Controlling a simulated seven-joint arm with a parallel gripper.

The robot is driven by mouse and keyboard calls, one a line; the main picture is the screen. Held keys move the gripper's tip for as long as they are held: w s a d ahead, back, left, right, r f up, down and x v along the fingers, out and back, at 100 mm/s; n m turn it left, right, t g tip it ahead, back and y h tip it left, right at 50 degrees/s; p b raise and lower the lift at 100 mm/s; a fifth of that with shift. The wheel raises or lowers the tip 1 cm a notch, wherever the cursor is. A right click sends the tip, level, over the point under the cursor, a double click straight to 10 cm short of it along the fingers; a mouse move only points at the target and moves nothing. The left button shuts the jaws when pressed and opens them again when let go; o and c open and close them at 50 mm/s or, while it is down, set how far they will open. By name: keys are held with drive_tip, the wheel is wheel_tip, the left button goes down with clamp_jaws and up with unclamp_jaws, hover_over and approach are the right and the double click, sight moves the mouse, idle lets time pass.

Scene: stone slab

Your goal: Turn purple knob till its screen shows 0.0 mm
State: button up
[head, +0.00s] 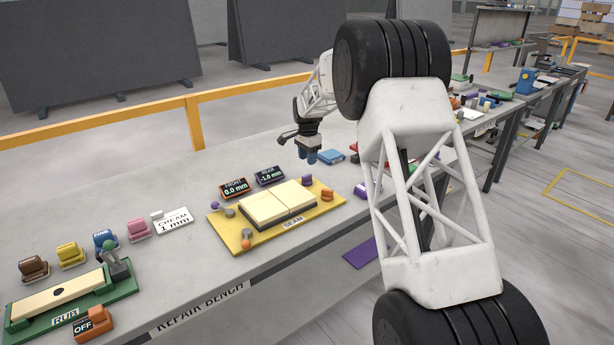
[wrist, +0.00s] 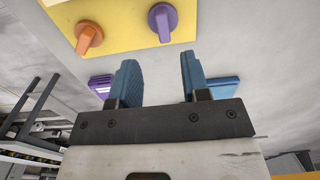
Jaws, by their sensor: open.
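The purple knob (head: 307,180) stands at the far right corner of the yellow seam board (head: 225,232), beside an orange knob (head: 327,195). In the wrist view the purple knob (wrist: 162,22) lies just beyond the fingertips, roughly in line with the gap, its grip ridge pointing nearly along the fingers. My gripper (head: 307,157) has blue fingers; it hangs above the bench behind the board. In the wrist view it (wrist: 157,70) is open with nothing between the fingers. The purple-lettered screen (head: 270,176) seems to read -1.0 mm; the orange-lettered screen (head: 234,188) reads 0.0 mm.
Two pale slabs (head: 265,206) lie on the yellow board, with small ball-topped levers at its left. A blue block (head: 331,157) lies right of my gripper. Coloured blocks and a green RUB tray (head: 125,286) stand left. Bare bench lies behind the screens.

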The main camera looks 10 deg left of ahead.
sight(307, 175)
drive_tip(key=shift+w+a+f, duration=0.15)
drive_tip(key=shift+a, duration=0.05)
drive_tip(key=shift+f, duration=0.2)
drive_tip(key=shift+f, duration=3.7)
drive_tip(key=shift+c, duration=0.4)
clamp_jaws()
